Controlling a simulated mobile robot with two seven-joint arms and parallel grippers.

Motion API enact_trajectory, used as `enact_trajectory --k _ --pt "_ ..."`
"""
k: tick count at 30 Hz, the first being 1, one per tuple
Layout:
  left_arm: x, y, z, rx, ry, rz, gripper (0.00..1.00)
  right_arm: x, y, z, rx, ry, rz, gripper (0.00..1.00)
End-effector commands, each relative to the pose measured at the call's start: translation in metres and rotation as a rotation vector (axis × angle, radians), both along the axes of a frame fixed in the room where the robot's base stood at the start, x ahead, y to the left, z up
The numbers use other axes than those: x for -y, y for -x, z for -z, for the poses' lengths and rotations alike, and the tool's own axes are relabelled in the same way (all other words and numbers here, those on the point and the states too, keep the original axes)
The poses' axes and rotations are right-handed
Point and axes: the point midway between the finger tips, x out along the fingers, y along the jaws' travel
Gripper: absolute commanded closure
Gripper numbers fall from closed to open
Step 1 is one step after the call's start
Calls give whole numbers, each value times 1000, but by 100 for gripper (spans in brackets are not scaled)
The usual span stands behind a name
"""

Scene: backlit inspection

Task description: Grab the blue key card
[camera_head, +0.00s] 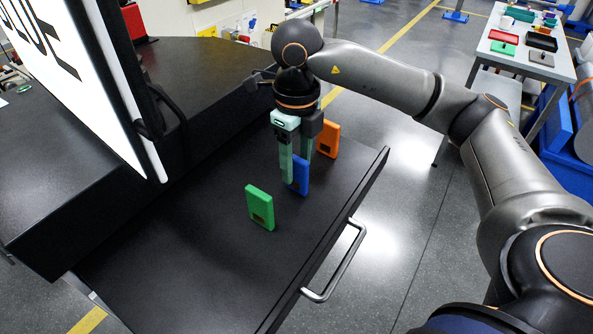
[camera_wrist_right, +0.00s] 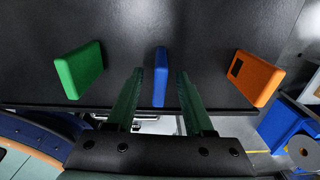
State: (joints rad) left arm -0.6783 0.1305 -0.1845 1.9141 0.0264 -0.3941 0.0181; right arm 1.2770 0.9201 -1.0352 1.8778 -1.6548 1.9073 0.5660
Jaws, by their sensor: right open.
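The blue key card (camera_head: 301,176) stands upright on the black drawer surface (camera_head: 190,250), between a green card (camera_head: 260,207) and an orange card (camera_head: 328,139). My right gripper (camera_head: 294,168) points down at the blue card, and a finger hides part of it. In the right wrist view, the blue card (camera_wrist_right: 160,77) shows edge-on between the two green fingers of the open gripper (camera_wrist_right: 159,80), with a gap on each side. The green card (camera_wrist_right: 78,70) is to the left and the orange card (camera_wrist_right: 254,79) to the right. My left gripper is out of view.
The pulled-out drawer has a raised front edge and a metal handle (camera_head: 336,262). A bright lettered panel (camera_head: 75,75) stands at the left above the black worktop (camera_head: 40,165). The drawer surface left of the green card is clear. A side table (camera_head: 560,70) holds trays at the far right.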

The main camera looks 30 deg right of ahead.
Motion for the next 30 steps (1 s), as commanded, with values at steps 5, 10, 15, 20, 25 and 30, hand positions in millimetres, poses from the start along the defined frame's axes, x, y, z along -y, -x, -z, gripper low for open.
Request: enact_trajectory --k 5,10,15,20,25,30 --pt "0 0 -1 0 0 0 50 0 0 11 1 0 -1 48" --pt "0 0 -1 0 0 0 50 0 0 11 1 0 -1 48" --pt "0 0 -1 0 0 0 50 0 0 11 1 1 -1 67" --pt "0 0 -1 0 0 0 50 0 0 11 1 1 -1 85" --pt "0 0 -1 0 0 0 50 0 0 10 1 0 -1 100" --pt "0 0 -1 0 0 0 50 0 0 10 1 0 -1 100"
